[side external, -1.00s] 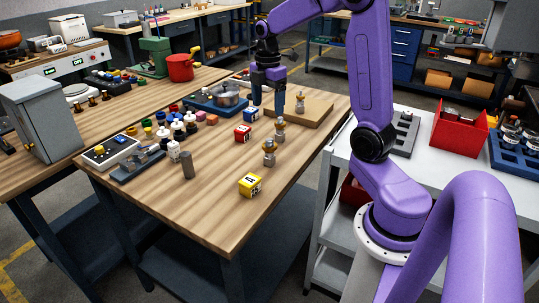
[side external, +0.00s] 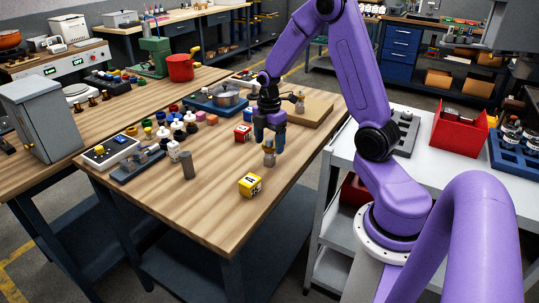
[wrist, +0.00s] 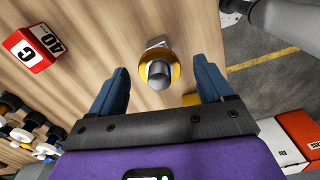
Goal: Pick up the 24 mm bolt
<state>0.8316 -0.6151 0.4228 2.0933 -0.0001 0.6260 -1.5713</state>
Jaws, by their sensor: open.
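A bolt-like metal piece (side external: 269,158) stands upright on the wooden table, below my gripper (side external: 269,146). In the wrist view its grey round end (wrist: 158,73) rises through a gold collar, with a grey hex part beside it. No size marking is legible, so I cannot confirm that it is the 24 mm bolt. My gripper (wrist: 160,66) is open, pointing down, with one blue finger on each side of the piece and a gap to both. A similar piece (side external: 300,102) stands on the wooden board behind. My gripper and arm may hide another piece.
A yellow block (side external: 250,185) lies in front of the piece. A red block (side external: 242,132) lies to the left, also in the wrist view (wrist: 32,50). A dark cylinder (side external: 188,165) and several small parts stand further left.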

